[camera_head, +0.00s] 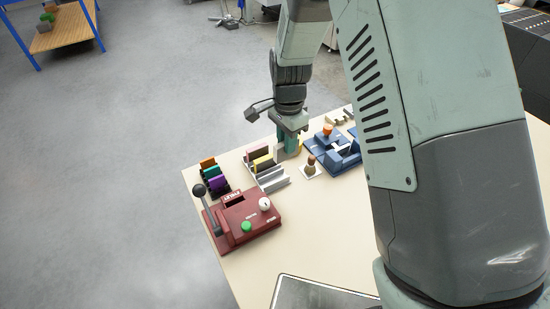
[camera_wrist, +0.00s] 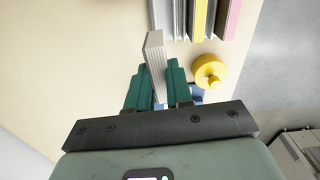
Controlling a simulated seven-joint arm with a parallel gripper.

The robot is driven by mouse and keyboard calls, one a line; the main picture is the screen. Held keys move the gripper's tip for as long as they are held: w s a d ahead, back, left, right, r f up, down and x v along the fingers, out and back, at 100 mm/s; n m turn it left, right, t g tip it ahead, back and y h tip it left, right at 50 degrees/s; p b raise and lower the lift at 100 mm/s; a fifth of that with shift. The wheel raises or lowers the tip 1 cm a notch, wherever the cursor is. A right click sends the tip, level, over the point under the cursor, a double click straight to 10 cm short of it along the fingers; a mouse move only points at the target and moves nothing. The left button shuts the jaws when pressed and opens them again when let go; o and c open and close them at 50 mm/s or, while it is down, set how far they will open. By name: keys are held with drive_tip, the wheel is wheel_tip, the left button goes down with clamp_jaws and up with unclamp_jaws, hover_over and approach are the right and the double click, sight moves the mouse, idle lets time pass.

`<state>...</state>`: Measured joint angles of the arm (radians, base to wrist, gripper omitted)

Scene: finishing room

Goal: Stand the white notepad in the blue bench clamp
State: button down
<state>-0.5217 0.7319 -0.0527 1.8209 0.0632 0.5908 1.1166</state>
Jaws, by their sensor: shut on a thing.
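My gripper (camera_head: 288,146) is over the table, between the light grey rack and the blue bench clamp (camera_head: 345,160). In the wrist view its green fingers (camera_wrist: 152,90) are shut on the white notepad (camera_wrist: 154,50), which stands on edge between them and sticks out past the tips. In the head view the notepad is mostly hidden by the fingers. The clamp is to the right of the gripper, apart from it, with an orange-brown knob on top; my arm hides part of it. In the wrist view only a small blue patch shows behind the fingers.
The light grey rack (camera_head: 277,184) holds yellow and pink pads; a dark rack (camera_head: 218,192) holds coloured pads. A wooden-handled stamp (camera_head: 310,167) and red lever machine (camera_head: 235,215) stand nearby.

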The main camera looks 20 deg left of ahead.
drive_tip(key=w+d+r+n, duration=0.1)
drive_tip(key=d+r+n, duration=0.5)
drive_tip(key=d+r, duration=1.3)
drive_tip(key=shift+w+a+f+m, duration=0.4)
drive_tip(key=shift+w+f+m, duration=1.2)
drive_tip(key=shift+f, duration=3.1)
drive_tip(key=shift+w+a+f+m, duration=0.65)
drive_tip(key=shift+w+f, duration=1.8)
drive_tip(key=shift+f, duration=2.25)
drive_tip(key=shift+w+a+f+m, duration=0.2)
drive_tip(key=shift+w+f+m, duration=1.5)
drive_tip(key=shift+f, duration=3)
drive_tip(key=shift+w+f+n, duration=0.25)
drive_tip(key=shift+f+n, duration=0.1)
drive_tip(key=shift+f, duration=0.25)
drive_tip(key=c, duration=1.3)
unclamp_jaws()
